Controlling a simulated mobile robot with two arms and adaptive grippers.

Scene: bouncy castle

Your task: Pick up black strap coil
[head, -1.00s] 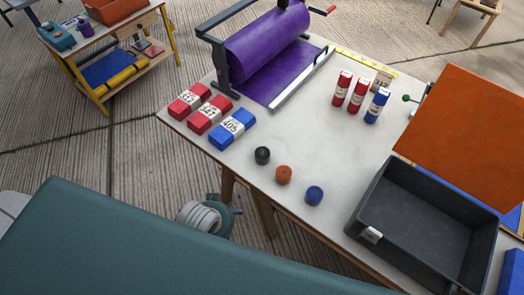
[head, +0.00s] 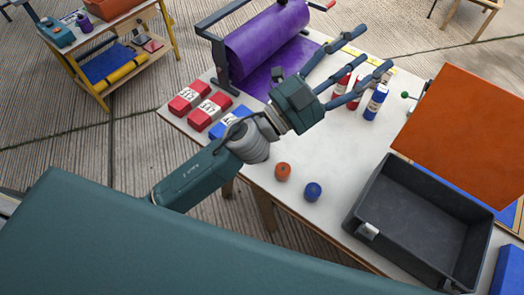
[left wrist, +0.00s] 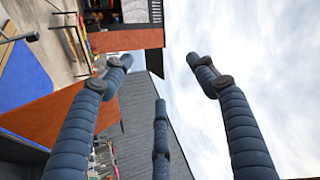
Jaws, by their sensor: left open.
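The black strap coil does not show now; my left arm covers the table spot left of the orange coil (head: 283,171). The blue coil (head: 313,191) sits to the right of the orange one. My left gripper (head: 374,48) is open and empty, above the table, its fingers over the upright red and blue tubes. In the left wrist view its spread fingers (left wrist: 163,75) frame sky and buildings, with nothing between them. My right gripper is not in view.
A dark open crate (head: 362,232) stands at the table's right, with an orange panel (head: 462,130) behind it. Red labelled packs (head: 190,97) lie at the left. A purple roll (head: 268,40) on a stand is at the back.

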